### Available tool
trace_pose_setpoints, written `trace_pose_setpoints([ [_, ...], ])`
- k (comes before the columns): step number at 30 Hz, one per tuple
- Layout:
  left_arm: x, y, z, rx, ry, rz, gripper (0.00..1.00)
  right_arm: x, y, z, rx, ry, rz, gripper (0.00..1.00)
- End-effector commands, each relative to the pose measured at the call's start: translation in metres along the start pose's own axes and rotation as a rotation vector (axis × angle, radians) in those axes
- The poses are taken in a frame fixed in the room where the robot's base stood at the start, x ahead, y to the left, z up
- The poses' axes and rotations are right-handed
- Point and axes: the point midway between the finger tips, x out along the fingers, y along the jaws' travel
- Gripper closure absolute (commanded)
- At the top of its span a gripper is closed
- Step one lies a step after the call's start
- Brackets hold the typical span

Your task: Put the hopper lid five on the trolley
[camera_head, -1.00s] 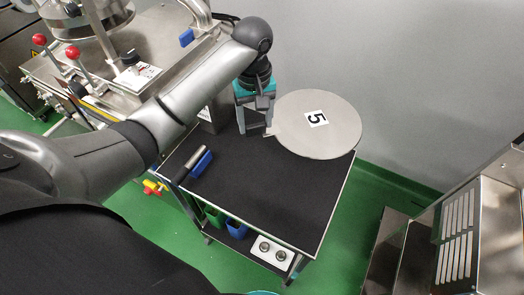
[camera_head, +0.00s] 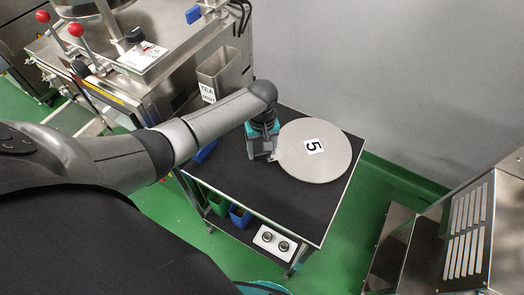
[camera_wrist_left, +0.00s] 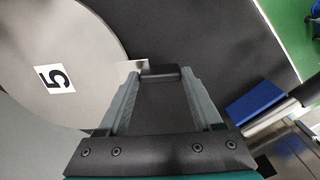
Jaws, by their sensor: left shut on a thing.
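The hopper lid five (camera_head: 325,160) is a round grey metal disc with a white label reading 5. It is over the right rear part of the black trolley top (camera_head: 290,208); I cannot tell whether it touches the surface. My left gripper (camera_head: 272,153) is shut on the lid's small tab at the disc's left edge. In the left wrist view the lid (camera_wrist_left: 95,85) fills the upper left, and the gripper (camera_wrist_left: 160,72) has its fingertips near the tab (camera_wrist_left: 130,67). My right gripper is not in view.
A blue item (camera_head: 205,152) lies on the trolley's left side, partly behind my arm; it shows in the wrist view (camera_wrist_left: 255,103). A steel TEA bin (camera_head: 219,75) and machine stand behind left. Green and blue bins (camera_head: 240,215) sit below. A vented steel cabinet (camera_head: 465,235) is at right.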

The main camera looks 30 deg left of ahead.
Motion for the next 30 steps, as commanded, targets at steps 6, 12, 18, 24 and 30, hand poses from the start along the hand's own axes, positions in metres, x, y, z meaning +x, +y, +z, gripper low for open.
trace_pose_setpoints([
  [6,0.0041,0.0015,-0.0013,0.0,0.003,0.005,1.0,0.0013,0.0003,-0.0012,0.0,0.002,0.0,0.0],
  [12,0.0068,0.0003,-0.0006,-0.001,0.002,0.001,0.32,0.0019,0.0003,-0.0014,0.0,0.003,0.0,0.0],
  [18,0.0063,0.0003,-0.0006,0.0,0.002,0.001,0.09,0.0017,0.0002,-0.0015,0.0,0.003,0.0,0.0],
  [24,0.0063,0.0002,-0.0006,-0.001,0.001,0.001,0.03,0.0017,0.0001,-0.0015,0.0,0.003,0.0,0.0],
  [30,0.0007,0.0003,-0.0008,0.0,0.002,0.001,0.03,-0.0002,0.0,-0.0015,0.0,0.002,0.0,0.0],
])
